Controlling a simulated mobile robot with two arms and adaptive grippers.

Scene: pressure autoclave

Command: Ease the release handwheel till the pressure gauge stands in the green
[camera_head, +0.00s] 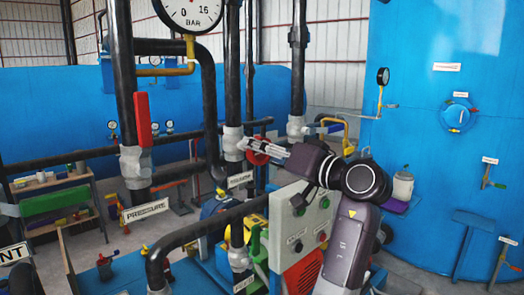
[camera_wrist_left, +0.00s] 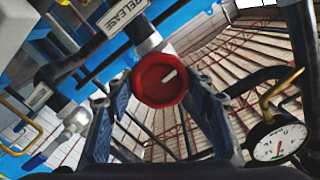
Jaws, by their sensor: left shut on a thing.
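The red release handwheel (camera_head: 257,157) sits on a pipe in the middle of the head view. In the left wrist view the handwheel (camera_wrist_left: 160,80) has a white mark on its face and stands between the two fingers. A RELEASE label (camera_wrist_left: 122,14) is beside it. My left gripper (camera_head: 262,148) reaches the wheel from the right and is shut on it; its fingers (camera_wrist_left: 158,92) flank the rim. The large pressure gauge (camera_head: 190,14), marked 0, 16 and BAR, is cut off at the top; I cannot tell its reading. My right gripper is out of view.
A grey control box (camera_head: 298,222) with buttons stands just below my left arm. Dark vertical pipes (camera_head: 124,75) rise left of the wheel. A smaller gauge (camera_head: 383,76) is by the blue tank (camera_head: 450,140) at right. A shelf (camera_head: 58,205) stands far left.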

